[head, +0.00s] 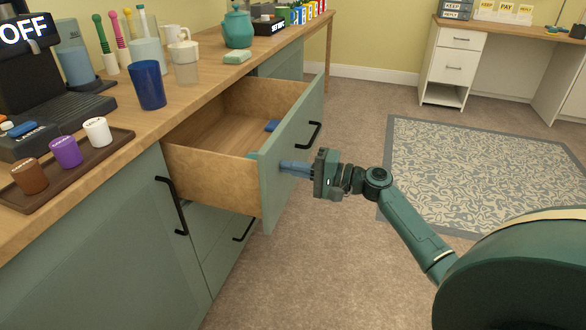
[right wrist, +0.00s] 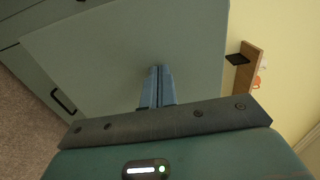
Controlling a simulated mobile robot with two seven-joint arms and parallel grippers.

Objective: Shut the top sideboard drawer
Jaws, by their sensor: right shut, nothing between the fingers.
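The top sideboard drawer (head: 264,175) is pulled well out, with a green front, a black handle (head: 309,135) and wooden sides. My left gripper is not in view.
Lower doors and drawers are shut. Carpet is clear in front; a rug (head: 480,165) and white desk (head: 452,65) stand beyond.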

